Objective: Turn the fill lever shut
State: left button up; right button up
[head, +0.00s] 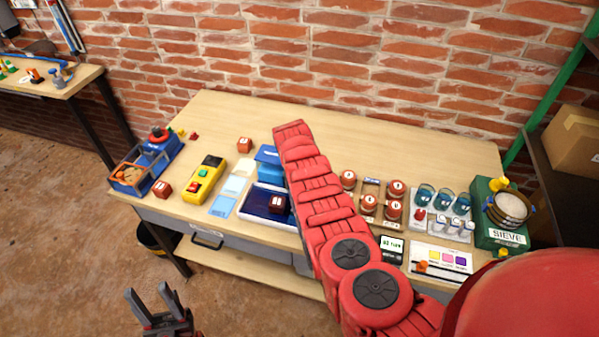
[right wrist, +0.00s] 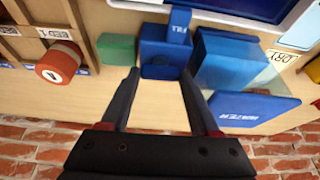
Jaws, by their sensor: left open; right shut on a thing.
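A blue tap block (right wrist: 166,48) with a raised, labelled tab (right wrist: 179,22) shows in the right wrist view. A low blue piece (right wrist: 158,71) at its near side sits between the fingertips of my right gripper (right wrist: 159,76), which is shut on it; I take it for the fill lever. Its exact angle is hard to tell. A blue water box (right wrist: 228,62) stands beside the tap; it also shows in the head view (head: 267,156). There my red right arm hides the tap and the right gripper. My left gripper (head: 148,291) is open and empty, low in front of the table.
A white-rimmed blue tray (head: 247,208) holds a dark red cube (head: 277,203). A yellow box (head: 204,178) stands left of it. Red-capped jars (head: 369,203), blue glasses (head: 424,194) and a green sieve stand (head: 485,218) are to the right. The back strip of the table is clear.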

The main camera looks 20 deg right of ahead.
jog(key=shift+b, duration=0.35)
jog(key=shift+r+m, duration=0.1)
jog(key=shift+m, duration=0.2)
jog(key=o, duration=1.4)
jog(key=shift+c, duration=0.2)
